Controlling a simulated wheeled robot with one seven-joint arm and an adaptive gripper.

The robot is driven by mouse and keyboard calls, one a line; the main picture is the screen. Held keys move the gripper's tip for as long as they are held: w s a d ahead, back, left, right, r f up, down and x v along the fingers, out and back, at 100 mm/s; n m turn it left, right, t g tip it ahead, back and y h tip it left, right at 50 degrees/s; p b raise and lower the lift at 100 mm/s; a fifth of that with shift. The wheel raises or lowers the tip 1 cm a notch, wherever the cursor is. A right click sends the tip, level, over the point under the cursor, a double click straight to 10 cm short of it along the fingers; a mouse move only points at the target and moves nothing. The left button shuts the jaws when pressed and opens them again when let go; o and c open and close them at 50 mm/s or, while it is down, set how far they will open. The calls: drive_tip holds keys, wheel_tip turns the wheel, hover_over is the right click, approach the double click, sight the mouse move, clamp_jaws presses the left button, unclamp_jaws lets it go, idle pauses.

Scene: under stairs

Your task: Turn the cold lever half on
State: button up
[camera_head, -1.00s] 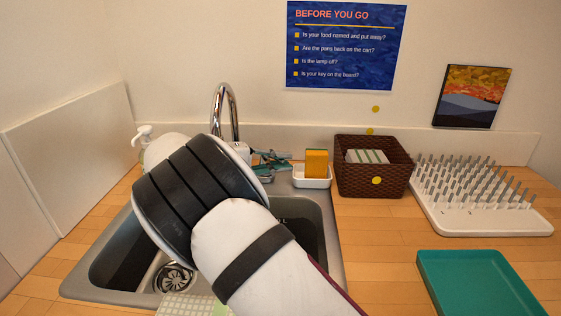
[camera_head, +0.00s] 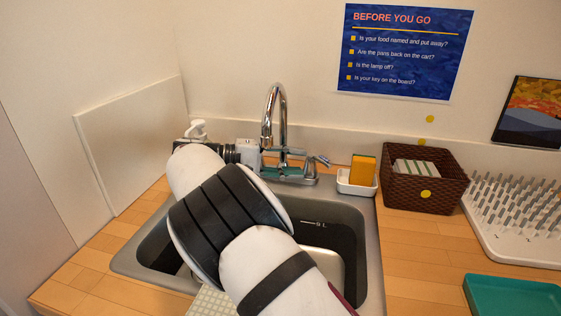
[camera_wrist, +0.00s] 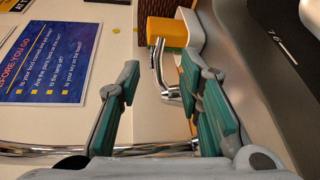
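The chrome tap (camera_head: 271,112) stands at the back edge of the sink, its tall spout curving up. A slim chrome lever (camera_head: 323,161) sticks out at the right of its base. In the wrist view this lever (camera_wrist: 158,62) shows between and just beyond my fingertips, with a gap to each finger. My gripper (camera_head: 299,161) reaches in from the left at the tap base. Its teal-padded fingers are open and empty in the wrist view (camera_wrist: 160,80). No hot or cold mark is readable, and any lever on the left is hidden by my gripper.
An orange sponge (camera_head: 362,168) stands in a white dish (camera_head: 357,188) close right of the lever. A brown basket (camera_head: 424,185) and a white drying rack (camera_head: 515,225) are further right. The spout (camera_wrist: 100,150) runs close across my fingers' base.

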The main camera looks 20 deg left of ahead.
drive_tip(key=shift+v, duration=1.75)
drive_tip(key=shift+s, duration=0.1)
